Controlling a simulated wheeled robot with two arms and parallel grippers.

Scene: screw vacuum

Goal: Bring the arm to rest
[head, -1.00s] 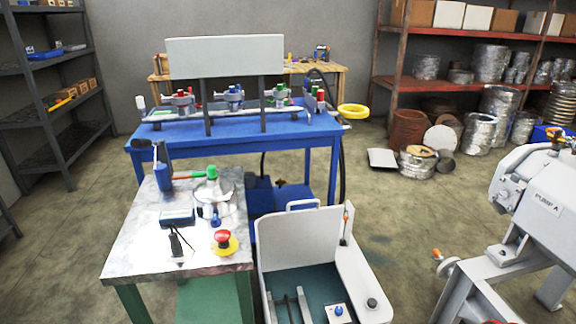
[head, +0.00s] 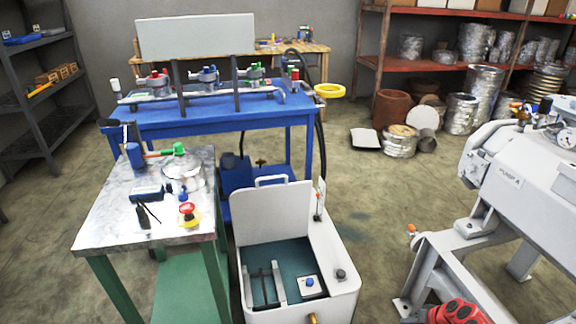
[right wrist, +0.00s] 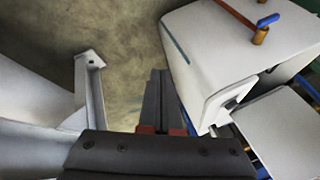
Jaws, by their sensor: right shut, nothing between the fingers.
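My right gripper (right wrist: 160,74) shows in the right wrist view. Its two dark fingers lie together, shut and empty, pointing up the picture over the floor. They sit between a pale metal leg with a foot plate (right wrist: 90,58) on the left and a white housing (right wrist: 235,50) on the right. No contact with either is clear. A red rounded part (head: 458,312) shows at the bottom edge of the head view; I cannot tell whether it is my arm. My left gripper is not in view.
A white cart (head: 340,262) stands in the middle, beside a metal-topped workbench (head: 110,215). A blue table (head: 230,118) is behind them. Pump A (head: 520,180) stands on its frame at the right. Bare floor (head: 385,220) lies between cart and pump.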

